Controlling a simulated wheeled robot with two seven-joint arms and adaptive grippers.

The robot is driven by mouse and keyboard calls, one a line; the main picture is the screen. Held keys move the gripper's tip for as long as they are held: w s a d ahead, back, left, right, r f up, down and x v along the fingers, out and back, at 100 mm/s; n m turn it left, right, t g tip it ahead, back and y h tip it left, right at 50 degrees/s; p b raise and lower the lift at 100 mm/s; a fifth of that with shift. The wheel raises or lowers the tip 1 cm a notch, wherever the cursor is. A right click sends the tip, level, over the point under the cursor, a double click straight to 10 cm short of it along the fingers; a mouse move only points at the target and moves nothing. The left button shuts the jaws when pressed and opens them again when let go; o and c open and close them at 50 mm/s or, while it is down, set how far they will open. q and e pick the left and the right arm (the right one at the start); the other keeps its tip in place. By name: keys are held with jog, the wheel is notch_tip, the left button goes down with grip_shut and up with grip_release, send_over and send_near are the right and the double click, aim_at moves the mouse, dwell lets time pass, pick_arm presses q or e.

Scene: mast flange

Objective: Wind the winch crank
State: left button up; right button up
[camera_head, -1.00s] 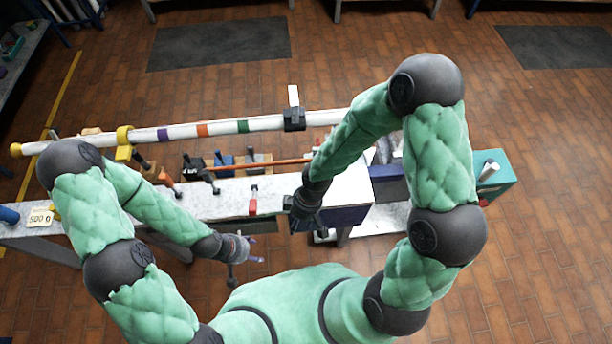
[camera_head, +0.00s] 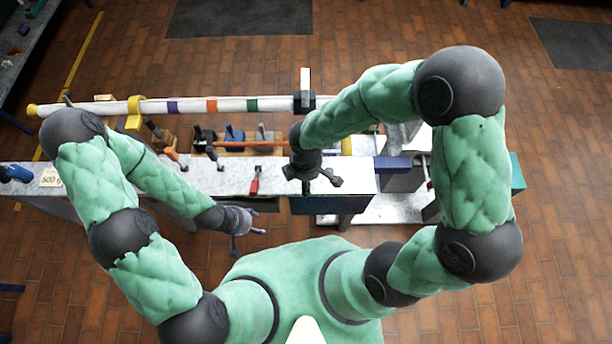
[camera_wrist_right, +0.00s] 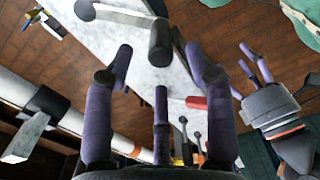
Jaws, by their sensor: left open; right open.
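In the right wrist view a crank shows at the top, with a grey arm (camera_wrist_right: 115,13) and a dark cylindrical handle (camera_wrist_right: 160,42). The handle lies just beyond the spread purple fingers of my right gripper (camera_wrist_right: 160,66), which is open and holds nothing. In the head view my right gripper (camera_head: 316,172) is over the bench top, and I cannot make out the crank there. My left gripper (camera_head: 246,220) is open and empty in front of the bench; it also shows in the right wrist view (camera_wrist_right: 258,68).
A white mast (camera_head: 190,106) with coloured bands lies along the bench's far side, with a black clamp (camera_head: 305,101) on it. A red-handled tool (camera_head: 256,182) and several other tools stand on the bench (camera_head: 225,178). Brick floor (camera_head: 560,240) is open at right.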

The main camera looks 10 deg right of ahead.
jog(key=shift+f+b, duration=2.5)
jog(key=shift+f, duration=0.6)
jog(key=shift+r, duration=0.15)
jog(key=c, duration=0.4)
grip_shut()
